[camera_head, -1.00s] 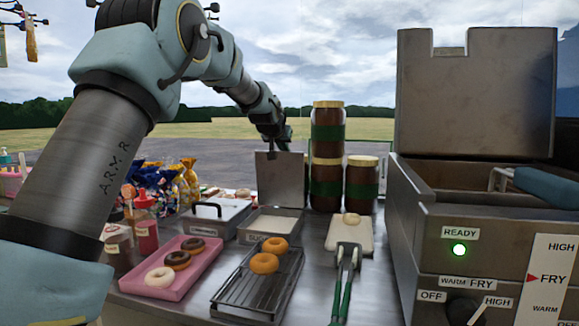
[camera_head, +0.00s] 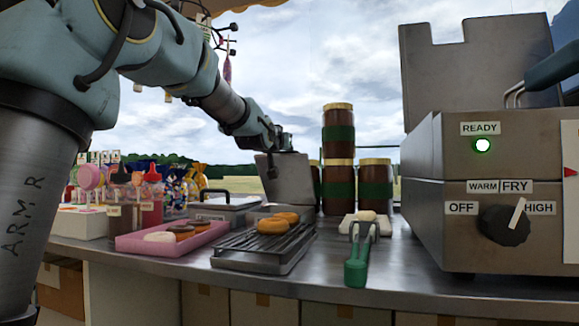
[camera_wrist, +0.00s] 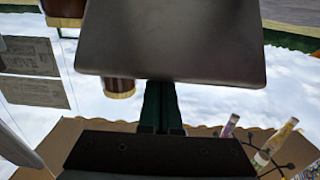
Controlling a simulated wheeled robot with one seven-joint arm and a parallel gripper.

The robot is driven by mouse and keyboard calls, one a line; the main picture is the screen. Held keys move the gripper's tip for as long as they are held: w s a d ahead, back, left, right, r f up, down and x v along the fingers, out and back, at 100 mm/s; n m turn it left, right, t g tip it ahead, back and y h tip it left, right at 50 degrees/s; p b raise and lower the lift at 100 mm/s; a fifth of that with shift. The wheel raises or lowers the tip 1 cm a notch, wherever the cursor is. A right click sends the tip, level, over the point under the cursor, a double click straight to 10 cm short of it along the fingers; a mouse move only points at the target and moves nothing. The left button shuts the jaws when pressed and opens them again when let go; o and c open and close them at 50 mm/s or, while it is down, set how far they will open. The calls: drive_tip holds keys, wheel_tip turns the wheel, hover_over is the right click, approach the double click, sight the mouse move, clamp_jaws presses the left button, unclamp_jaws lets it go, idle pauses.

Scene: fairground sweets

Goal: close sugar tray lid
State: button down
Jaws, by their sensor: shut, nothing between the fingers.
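The sugar tray lid (camera_head: 292,182) is a grey metal plate standing open and raised in the head view. The sugar tray below it is mostly hidden behind the wire rack. My gripper (camera_head: 272,168) is at the lid's upper part, with its fingers closed and nothing held. In the wrist view the lid (camera_wrist: 170,40) fills the upper middle as a broad dark plate. My dark green fingers (camera_wrist: 160,103) are together and run up to its edge. I cannot tell whether they touch it.
A wire rack (camera_head: 245,250) with doughnuts and a pink tray (camera_head: 130,243) stand in front. A lidded tray (camera_head: 222,206) is to the left. Brown jars (camera_head: 338,185) stand right of the lid. Tongs (camera_head: 357,265) and the fryer (camera_head: 470,240) are further right.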

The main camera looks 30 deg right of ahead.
sight(284, 162)
drive_tip(key=shift+s+a+f+t+b, duration=0.15)
drive_tip(key=shift+s+a+f+b, duration=0.05)
drive_tip(key=shift+f+b, duration=0.2)
drive_tip(key=shift+s+a+f+t+b, duration=0.15)
drive_tip(key=shift+f+b, duration=0.15)
drive_tip(key=shift+f, duration=0.05)
drive_tip(key=shift+t+h, duration=0.3)
drive_tip(key=shift+h, duration=0.2)
drive_tip(key=s+a+f+b, duration=0.1)
drive_tip(key=b, duration=0.2)
drive_tip(key=s+a+f+b, duration=0.2)
drive_tip(key=b, duration=0.2)
drive_tip(key=shift+s+a+f, duration=0.1)
drive_tip(key=shift+s, duration=0.15)
drive_tip(key=shift+s+a+f+b, duration=0.55)
drive_tip(key=shift+f+b, duration=0.2)
drive_tip(key=shift+b, duration=0.1)
wheel_tip(284, 162, up, 10)
drive_tip(key=p, duration=0.4)
